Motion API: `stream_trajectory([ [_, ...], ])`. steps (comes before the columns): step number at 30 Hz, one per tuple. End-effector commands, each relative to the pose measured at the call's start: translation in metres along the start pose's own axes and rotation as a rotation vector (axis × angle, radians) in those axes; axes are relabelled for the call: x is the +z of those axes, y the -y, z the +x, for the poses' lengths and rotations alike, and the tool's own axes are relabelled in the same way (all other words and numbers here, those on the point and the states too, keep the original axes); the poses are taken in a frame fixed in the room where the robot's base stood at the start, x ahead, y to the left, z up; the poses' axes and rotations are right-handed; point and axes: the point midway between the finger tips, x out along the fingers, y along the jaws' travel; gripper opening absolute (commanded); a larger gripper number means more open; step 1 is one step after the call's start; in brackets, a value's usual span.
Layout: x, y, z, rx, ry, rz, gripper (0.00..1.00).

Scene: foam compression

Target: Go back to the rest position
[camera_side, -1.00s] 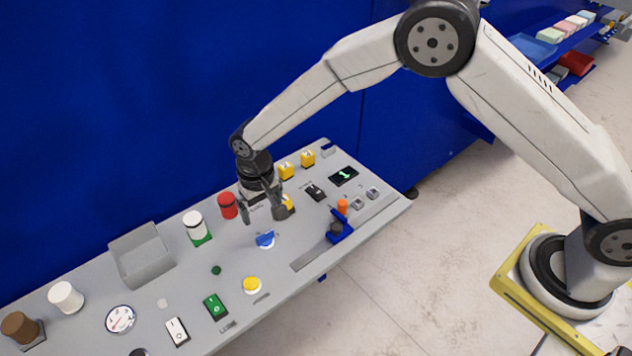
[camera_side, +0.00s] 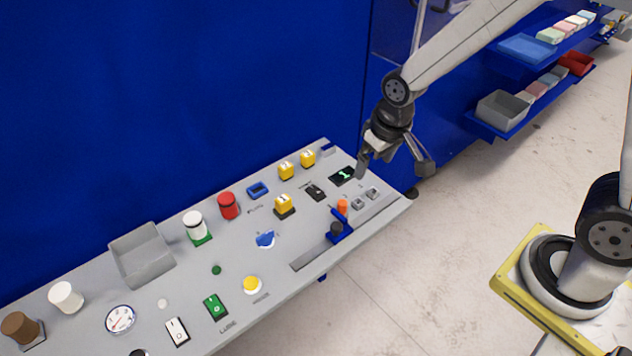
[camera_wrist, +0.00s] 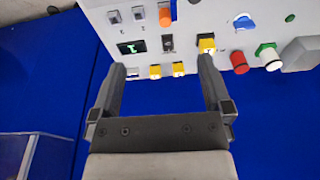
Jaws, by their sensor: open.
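My gripper (camera_side: 393,168) is open and empty. In the side view it hangs in the air by the right end of the grey control panel (camera_side: 300,265), near the small dark display (camera_side: 343,175). In the wrist view my gripper (camera_wrist: 162,85) shows both fingers spread apart with nothing between them.
A grey bin (camera_side: 141,256) stands left. Blue shelves (camera_side: 530,90) hold bins behind.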

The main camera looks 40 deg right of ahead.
Motion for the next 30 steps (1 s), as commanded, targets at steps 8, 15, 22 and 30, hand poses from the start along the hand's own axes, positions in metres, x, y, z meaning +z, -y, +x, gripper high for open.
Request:
stream_trajectory([
  [8, 0.055, -0.034, -0.018, 0.014, -0.046, -0.002, 1.0],
  [15, 0.073, -0.042, -0.021, 0.02, -0.059, -0.006, 1.0],
  [22, 0.073, -0.042, -0.021, 0.02, -0.059, -0.007, 1.0],
  [30, 0.073, -0.042, -0.021, 0.02, -0.059, -0.007, 1.0],
])
